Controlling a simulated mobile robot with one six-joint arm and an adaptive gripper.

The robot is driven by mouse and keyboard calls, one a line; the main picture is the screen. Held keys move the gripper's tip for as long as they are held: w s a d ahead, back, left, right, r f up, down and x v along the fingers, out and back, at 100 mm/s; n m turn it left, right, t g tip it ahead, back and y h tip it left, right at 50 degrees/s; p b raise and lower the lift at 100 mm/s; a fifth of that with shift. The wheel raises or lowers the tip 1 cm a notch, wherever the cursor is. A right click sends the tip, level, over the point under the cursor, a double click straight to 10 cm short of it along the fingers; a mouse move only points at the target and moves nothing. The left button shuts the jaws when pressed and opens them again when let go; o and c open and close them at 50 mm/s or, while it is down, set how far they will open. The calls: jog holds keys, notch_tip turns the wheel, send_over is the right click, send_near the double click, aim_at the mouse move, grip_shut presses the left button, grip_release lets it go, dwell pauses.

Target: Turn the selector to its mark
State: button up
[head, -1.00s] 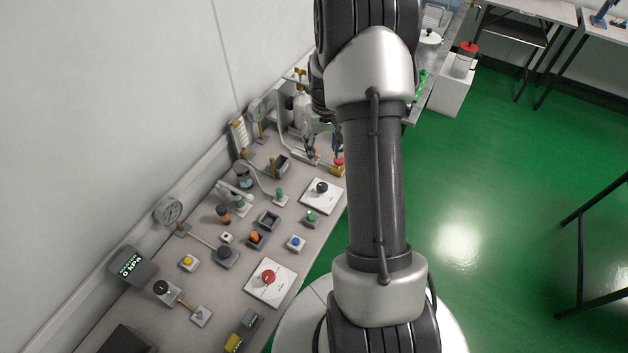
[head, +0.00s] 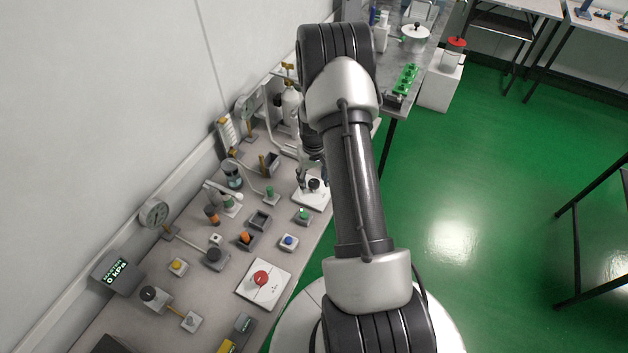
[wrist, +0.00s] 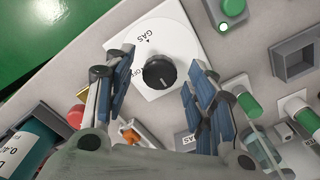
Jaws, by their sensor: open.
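The selector is a black round knob (wrist: 160,72) on a white plate (wrist: 183,40) lettered "GAS" and "OFF". A small dark triangle (wrist: 148,41) is printed by "GAS". A pale line shows on the knob's top; its exact heading is hard to read. In the head view the black knob (head: 314,185) is partly beside my fingers. My gripper (wrist: 156,62) is open, with one blue-padded finger on each side of the knob in the wrist view. It also shows in the head view (head: 313,176). I cannot tell whether the fingers reach down around the knob; no contact is visible.
A green button (wrist: 232,8) and an open grey box (wrist: 294,58) lie right of the plate. A red knob on a white plate (head: 250,296), a blue button (head: 289,241) and a gauge (head: 154,212) share the bench.

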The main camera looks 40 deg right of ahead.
jog(key=c, duration=1.1)
